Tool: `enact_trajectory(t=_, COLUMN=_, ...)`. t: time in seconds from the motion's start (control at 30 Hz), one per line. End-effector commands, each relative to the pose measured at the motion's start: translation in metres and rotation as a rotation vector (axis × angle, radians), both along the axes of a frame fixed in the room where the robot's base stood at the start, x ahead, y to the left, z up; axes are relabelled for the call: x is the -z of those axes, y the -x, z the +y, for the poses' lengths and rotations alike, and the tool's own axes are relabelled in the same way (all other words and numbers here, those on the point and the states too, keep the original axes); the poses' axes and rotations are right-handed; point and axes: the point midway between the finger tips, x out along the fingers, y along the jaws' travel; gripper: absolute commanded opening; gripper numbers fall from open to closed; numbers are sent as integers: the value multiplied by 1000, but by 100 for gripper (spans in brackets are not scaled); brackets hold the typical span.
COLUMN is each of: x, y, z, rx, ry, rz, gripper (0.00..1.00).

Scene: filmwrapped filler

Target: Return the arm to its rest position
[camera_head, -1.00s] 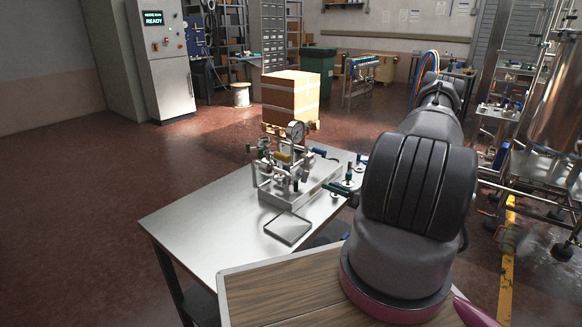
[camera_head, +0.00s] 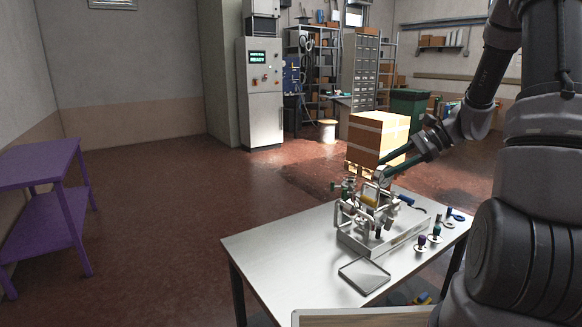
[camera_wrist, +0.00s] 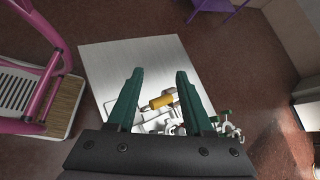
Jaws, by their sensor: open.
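My arm rises at the right of the head view and bends over toward the steel table (camera_head: 290,245). My gripper (camera_head: 384,176) has green fingers and hangs above the valve and gauge assembly (camera_head: 372,222). In the wrist view my gripper (camera_wrist: 160,72) is open, its two green fingers apart with nothing between them. The assembly (camera_wrist: 168,118), with a yellow-orange part, lies beyond and below the fingers. Whether the fingertips touch it cannot be told from the head view, but the wrist view shows them apart from it.
A shallow square tray (camera_head: 364,276) lies on the table, and small valve parts (camera_head: 435,236) stand at its right. A purple table (camera_head: 45,205) is at the left. A cardboard box (camera_head: 378,138) on a pallet stands behind. The floor at left centre is clear.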

Motion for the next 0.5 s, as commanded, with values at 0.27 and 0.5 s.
enact_trajectory(t=0.27, x=-73, y=64, z=30, rx=-246, ry=343, rz=-226, gripper=51)
enact_trajectory(t=0.5, x=-120, y=119, z=38, rx=-402, ry=622, rz=-453, gripper=51)
